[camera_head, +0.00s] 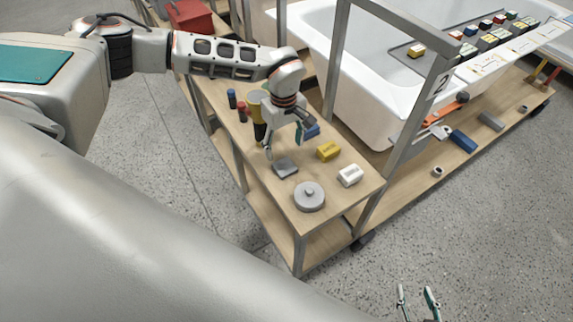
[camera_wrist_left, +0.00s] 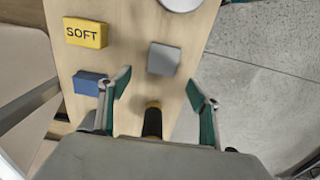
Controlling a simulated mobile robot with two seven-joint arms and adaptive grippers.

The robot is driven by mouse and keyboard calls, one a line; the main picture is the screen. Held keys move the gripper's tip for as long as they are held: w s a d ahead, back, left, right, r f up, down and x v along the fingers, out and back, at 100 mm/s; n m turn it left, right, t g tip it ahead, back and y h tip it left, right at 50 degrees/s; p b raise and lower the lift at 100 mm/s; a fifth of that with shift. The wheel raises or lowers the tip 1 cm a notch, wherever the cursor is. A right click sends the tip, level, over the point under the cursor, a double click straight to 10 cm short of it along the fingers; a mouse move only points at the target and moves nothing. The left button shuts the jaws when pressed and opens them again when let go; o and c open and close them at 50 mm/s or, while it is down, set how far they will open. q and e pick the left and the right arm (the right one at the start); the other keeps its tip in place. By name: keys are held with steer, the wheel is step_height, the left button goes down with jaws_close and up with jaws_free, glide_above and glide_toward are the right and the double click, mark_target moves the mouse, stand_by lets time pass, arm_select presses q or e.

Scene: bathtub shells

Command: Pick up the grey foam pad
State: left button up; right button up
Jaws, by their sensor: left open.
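The grey foam pad (camera_head: 285,167) is a small flat grey block lying on the wooden bench top, behind the round grey lidded disc. It also shows in the left wrist view (camera_wrist_left: 164,58), fully visible just beyond the fingertips. My left gripper (camera_head: 284,148) is above the bench, open, with its teal-padded fingers apart and pointing down near the pad; nothing is held. In the left wrist view its fingertips (camera_wrist_left: 158,79) lie either side of a line toward the pad. My right gripper (camera_head: 416,290) shows at the bottom edge, fingers apart and empty, away from the bench.
A yellow block marked SOFT (camera_wrist_left: 86,33), a blue block (camera_wrist_left: 88,83), a white block (camera_head: 350,175) and a round grey disc (camera_head: 309,197) surround the pad. A yellow-and-black object (camera_wrist_left: 152,121) stands close to the left fingers. A metal post (camera_head: 335,60) rises nearby.

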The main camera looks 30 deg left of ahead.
mark_target(284, 165)
arm_select(q)
steer(key=f, duration=0.7)
steer(key=shift+s+d+f, duration=0.15)
steer(key=shift+s+f, duration=0.1)
steer(key=shift+s, duration=0.1)
steer(key=c, duration=0.9)
